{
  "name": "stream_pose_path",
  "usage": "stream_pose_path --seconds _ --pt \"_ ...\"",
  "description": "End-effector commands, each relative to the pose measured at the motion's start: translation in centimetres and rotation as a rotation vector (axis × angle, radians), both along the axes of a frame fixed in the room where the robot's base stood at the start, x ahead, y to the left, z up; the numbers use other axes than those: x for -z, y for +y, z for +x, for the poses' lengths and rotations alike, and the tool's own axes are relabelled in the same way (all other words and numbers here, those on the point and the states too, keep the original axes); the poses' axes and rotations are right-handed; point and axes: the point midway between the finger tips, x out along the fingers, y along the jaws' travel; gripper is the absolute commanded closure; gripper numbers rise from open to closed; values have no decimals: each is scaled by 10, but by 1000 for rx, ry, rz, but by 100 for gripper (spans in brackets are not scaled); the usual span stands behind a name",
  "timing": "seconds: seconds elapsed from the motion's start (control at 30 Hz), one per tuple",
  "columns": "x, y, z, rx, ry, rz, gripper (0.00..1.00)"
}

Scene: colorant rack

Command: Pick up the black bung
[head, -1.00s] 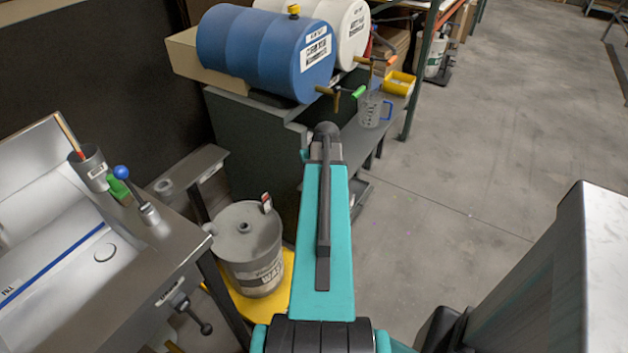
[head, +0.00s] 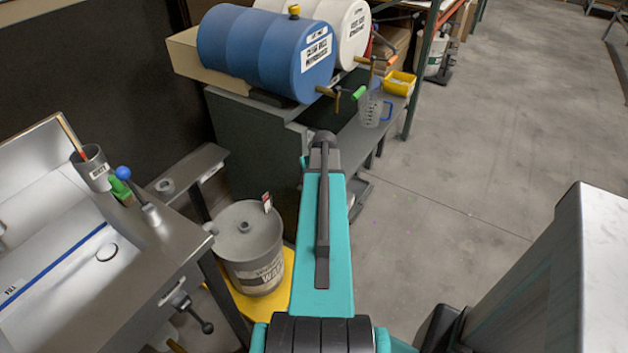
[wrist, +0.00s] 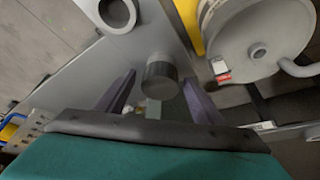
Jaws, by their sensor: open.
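The black bung (wrist: 160,80) shows in the wrist view as a short dark cylinder by the grey metal plate (wrist: 85,70). My gripper (wrist: 158,76) is open, with one dark finger on each side of the bung and a visible gap at both sides. I cannot tell how far down the fingers reach along it. In the head view my teal arm covers the gripper, and I cannot make out the bung there.
A grey ring (wrist: 118,12) lies on the same plate. A lidded waste bucket (head: 246,245) stands close by on a yellow base. A blue drum (head: 265,55) rests on the dark cabinet. A metal bench (head: 150,250) is at the left. Open floor lies right.

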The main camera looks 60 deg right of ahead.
Motion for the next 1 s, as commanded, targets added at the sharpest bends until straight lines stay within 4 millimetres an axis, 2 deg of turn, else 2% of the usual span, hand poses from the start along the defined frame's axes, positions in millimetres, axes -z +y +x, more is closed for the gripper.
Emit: stream_pose_path --seconds 0.13,0.3,0.4,0.77,1.0 --pt "0 0 0 0 0 0 40" --pt "0 0 0 1 0 0 69" --pt "0 0 0 1 0 0 83" --pt "-2 -1 -1 1 0 -1 83" --pt "-14 -1 -1 1 0 -1 83"
